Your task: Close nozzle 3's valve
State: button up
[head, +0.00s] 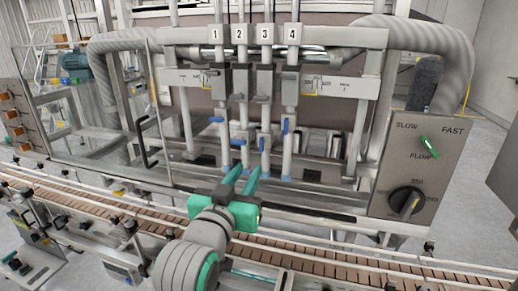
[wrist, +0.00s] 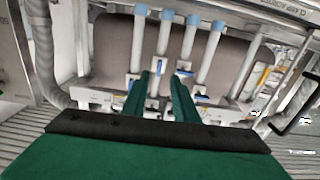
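Nozzle 3 (head: 264,105) is the third tube from the left, under label 3. Its blue valve handle (head: 261,144) appears to stand upright, along the tube. My gripper (head: 246,170) is open and empty, its two green fingers pointing up at the nozzles from below and in front. In the wrist view, which is upside down, the fingertips (wrist: 160,77) appear on either side of nozzle 3's handle (wrist: 155,71). I cannot tell how far they are from it in depth, and no contact is clear.
The conveyor (head: 320,263) runs below the nozzles. A control panel (head: 440,175) with a green switch and a black dial stands at the right.

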aim_at(260, 145)
jog(key=x, duration=0.3)
jog(key=r+x, duration=0.1)
jog(key=x, duration=0.6)
jog(key=shift+w+r, duration=0.25)
jog(key=shift+r, duration=0.1)
jog(key=shift+s+d, duration=0.1)
jog(key=shift+d, duration=0.15)
jog(key=c, duration=0.4)
jog(key=shift+a, duration=0.3)
grip_shut()
jog(key=shift+s+a, duration=0.1)
